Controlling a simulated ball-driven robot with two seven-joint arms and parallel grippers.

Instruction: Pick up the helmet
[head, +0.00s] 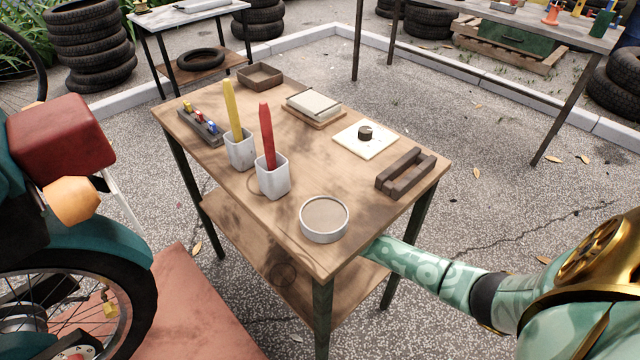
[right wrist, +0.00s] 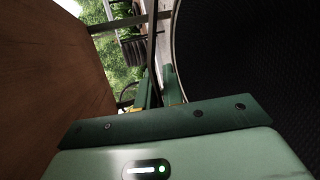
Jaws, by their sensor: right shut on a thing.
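The helmet shows only in the right wrist view, as a large dark, textured, curved inner surface (right wrist: 250,60) with a thin pale rim, filling the right side. My right gripper (right wrist: 160,88) has its green fingers at that rim and is shut on it. In the head view my right arm reaches in from the right and passes under the cart's top (head: 300,150). The gripper and helmet are hidden there by the tabletop. My left gripper is in neither view.
The lower shelf (head: 235,225) lies beneath the top. On top stand a round tin (head: 324,218), two cups (head: 273,178) (head: 240,152) with a red and a yellow tool, and a dark block (head: 406,172). A motorcycle (head: 75,240) is at left.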

